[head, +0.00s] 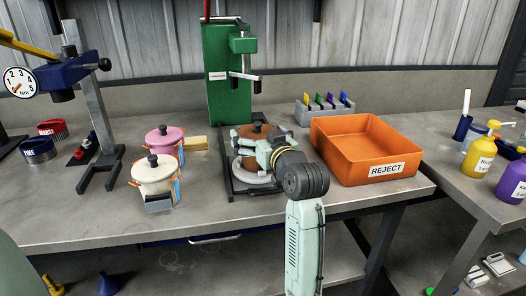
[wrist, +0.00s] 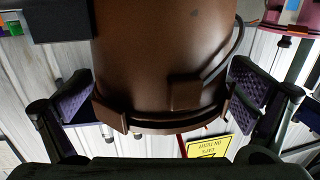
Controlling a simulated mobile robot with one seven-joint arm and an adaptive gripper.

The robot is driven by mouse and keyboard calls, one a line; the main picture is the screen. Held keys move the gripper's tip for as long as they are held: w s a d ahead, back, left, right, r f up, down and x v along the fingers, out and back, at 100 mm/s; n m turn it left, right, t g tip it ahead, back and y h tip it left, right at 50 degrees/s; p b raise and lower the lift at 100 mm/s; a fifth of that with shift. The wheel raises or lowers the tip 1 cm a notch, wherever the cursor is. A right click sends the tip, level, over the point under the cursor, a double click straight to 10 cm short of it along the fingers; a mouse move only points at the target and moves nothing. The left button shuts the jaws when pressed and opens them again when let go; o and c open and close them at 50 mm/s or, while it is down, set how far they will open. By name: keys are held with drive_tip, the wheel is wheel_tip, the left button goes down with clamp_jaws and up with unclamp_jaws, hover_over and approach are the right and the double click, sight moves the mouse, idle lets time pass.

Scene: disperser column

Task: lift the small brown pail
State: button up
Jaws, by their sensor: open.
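The small brown pail (head: 257,131) stands on the base of the green disperser column, with a brown lid and a dark knob on top. My gripper (head: 252,151) is in front of it and hides much of its front. In the wrist view the brown pail (wrist: 165,50) fills the middle, with a rim band and a dark curved handle. The open gripper (wrist: 163,92) has one dark padded finger on each side of the pail. A gap shows at the left finger; contact at the right finger is hard to tell.
The green column (head: 222,75) rises directly behind the pail. An orange REJECT bin (head: 340,158) stands close on the right. A cream pail (head: 153,180) and a pink pail (head: 172,140) stand on the left. The bench front between the cream pail and the disperser is clear.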

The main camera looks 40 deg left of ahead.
drive_tip(key=c, duration=1.8)
